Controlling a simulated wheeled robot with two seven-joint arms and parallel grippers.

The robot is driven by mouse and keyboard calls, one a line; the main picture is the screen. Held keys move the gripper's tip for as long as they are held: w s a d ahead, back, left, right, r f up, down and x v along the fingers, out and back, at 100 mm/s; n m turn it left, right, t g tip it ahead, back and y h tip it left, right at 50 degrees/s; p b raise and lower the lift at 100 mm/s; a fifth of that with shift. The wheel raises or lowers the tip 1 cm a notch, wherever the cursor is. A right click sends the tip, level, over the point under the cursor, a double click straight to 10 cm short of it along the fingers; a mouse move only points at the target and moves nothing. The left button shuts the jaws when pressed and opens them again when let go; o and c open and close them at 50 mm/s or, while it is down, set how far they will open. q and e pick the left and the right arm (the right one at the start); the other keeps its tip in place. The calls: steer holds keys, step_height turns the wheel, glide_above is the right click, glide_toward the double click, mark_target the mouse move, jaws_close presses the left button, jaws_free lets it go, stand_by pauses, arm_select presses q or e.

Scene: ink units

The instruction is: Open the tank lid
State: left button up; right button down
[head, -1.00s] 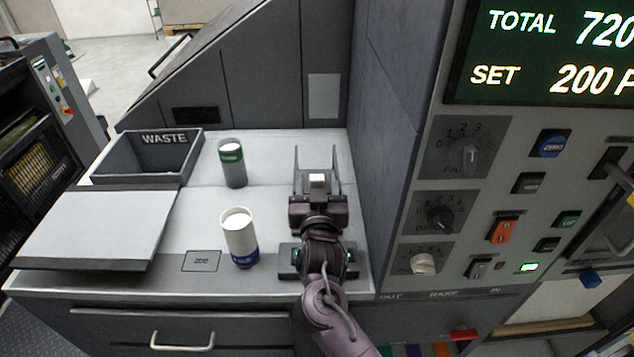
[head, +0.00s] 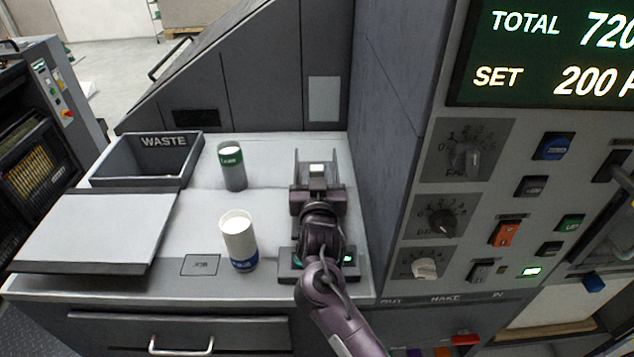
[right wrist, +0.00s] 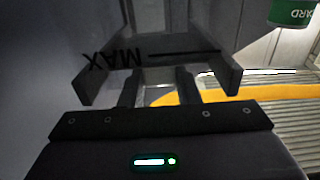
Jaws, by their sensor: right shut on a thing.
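My right gripper (head: 318,180) is over the right part of the grey worktop, close to the tall cabinet wall. It is shut on a part that I take for the tank lid, with a small pale block (head: 317,169) between the fingers. In the right wrist view the two short fingers (right wrist: 158,88) sit close together, below a dark grey piece with side prongs and upside-down MAX lettering (right wrist: 115,60). The gripper hides much of this part, and I cannot tell how far the lid is open. My left gripper is out of view.
A green-labelled can (head: 232,166) and a blue-labelled can (head: 239,242) stand left of my arm. A WASTE bin (head: 197,147) and a flat grey panel (head: 95,232) lie further left. The control panel (head: 485,215) with knobs and switches rises at right.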

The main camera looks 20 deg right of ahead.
steer(key=shift+s, duration=0.1)
steer(key=c, duration=1.1)
jaws_free()
steer(key=shift+s, duration=0.1)
steer(key=shift+s+a+f, duration=0.1)
steer(key=shift+s+a, duration=0.1)
steer(key=shift+s, duration=0.15)
steer(key=b+v, duration=0.1)
steer(key=v, duration=0.5)
steer(key=shift+s+b, duration=0.4)
